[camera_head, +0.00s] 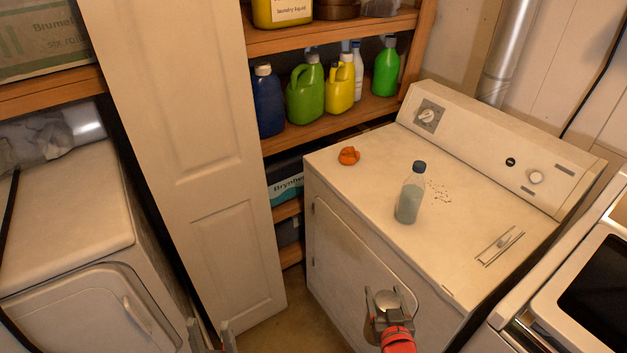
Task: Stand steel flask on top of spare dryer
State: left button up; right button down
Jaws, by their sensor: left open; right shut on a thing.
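A white dryer (340,190) with a back control panel stands right of centre. Another white front-loading machine (65,215) stands at the left; I cannot tell by label which is the spare one. My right gripper (391,312) is at the lower middle, in front of the right dryer's front face. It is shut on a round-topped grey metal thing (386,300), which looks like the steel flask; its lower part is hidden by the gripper. My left gripper (211,337) is at the bottom edge, its two fingertips apart, with nothing seen between them.
A clear bottle with a blue cap (410,195), an orange lump (348,156) and dark specks (440,191) are on the right dryer's top. Its front left and right top areas are largely clear. A tall panel door (190,120) and shelves of jugs (305,95) stand behind.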

aim_at(33, 243)
jog(key=u, duration=0.4)
jog(key=l+u, duration=0.15)
jog(key=u, duration=0.6)
jog(key=l+u, duration=0.15)
jog(key=u, duration=0.25)
